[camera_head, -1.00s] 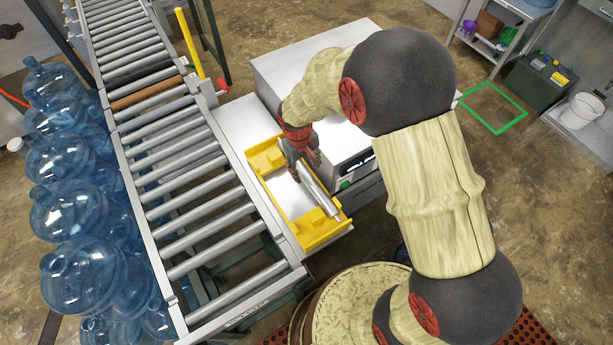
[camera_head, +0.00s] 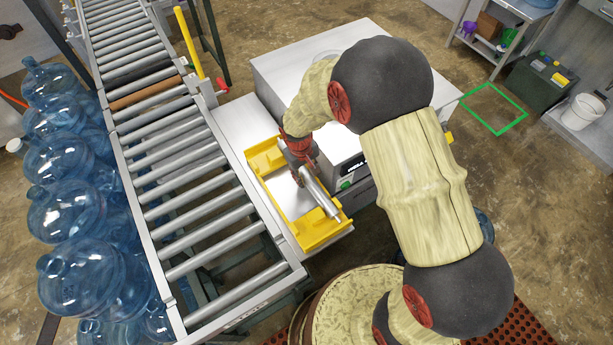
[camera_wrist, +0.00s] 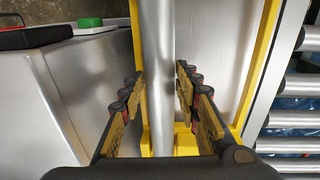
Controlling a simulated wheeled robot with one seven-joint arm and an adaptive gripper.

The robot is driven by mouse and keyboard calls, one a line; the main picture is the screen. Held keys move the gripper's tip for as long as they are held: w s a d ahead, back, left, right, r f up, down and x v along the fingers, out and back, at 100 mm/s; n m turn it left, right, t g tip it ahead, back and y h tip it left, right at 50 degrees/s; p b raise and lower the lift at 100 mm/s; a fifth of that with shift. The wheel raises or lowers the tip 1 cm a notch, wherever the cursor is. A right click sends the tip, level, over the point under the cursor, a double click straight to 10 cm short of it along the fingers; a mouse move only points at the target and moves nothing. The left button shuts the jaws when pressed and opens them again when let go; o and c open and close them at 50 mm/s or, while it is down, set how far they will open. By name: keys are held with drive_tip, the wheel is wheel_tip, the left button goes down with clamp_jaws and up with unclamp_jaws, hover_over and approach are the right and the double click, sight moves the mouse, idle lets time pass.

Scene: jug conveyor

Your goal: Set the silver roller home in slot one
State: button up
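The silver roller (camera_head: 320,197) lies lengthwise in a yellow tray (camera_head: 318,236) beside the conveyor. In the wrist view the roller (camera_wrist: 158,60) runs between the two fingers of my gripper (camera_wrist: 160,85). The fingers are spread on either side of it, with a visible gap at the right finger; contact on the left is hard to tell. In the head view my gripper (camera_head: 304,168) is over the upper part of the roller and hides that end. The roller conveyor (camera_head: 190,165) stands left of the tray. I cannot tell which place on it is slot one.
A pale cabinet (camera_head: 290,75) is behind the tray. Blue jugs (camera_head: 75,215) crowd the left side.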

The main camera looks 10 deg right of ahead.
sight(307, 173)
clamp_jaws()
drive_tip(key=shift+r, duration=0.1)
idle(0.5)
drive_tip(key=shift+r, duration=0.45)
wheel_tip(307, 173, up, 2)
drive_tip(key=shift+w+r+p, duration=0.1)
drive_tip(key=shift+r+p, duration=0.05)
drive_tip(key=shift+p, duration=0.35)
drive_tip(key=s+r, duration=0.1)
drive_tip(key=s+d+r, duration=0.1)
drive_tip(key=s+r, duration=0.1)
drive_tip(key=s+r+p, duration=0.1)
drive_tip(key=r, duration=0.1)
drive_tip(key=shift+s+d+r, duration=0.15)
drive_tip(key=shift+d+r, duration=0.1)
drive_tip(key=shift+d, duration=0.1)
drive_tip(key=s+d+r+p, duration=0.1)
drive_tip(key=s+d+r, duration=0.2)
drive_tip(key=s, duration=0.6)
drive_tip(key=shift+d+r, duration=0.3)
drive_tip(key=shift+r, duration=0.3)
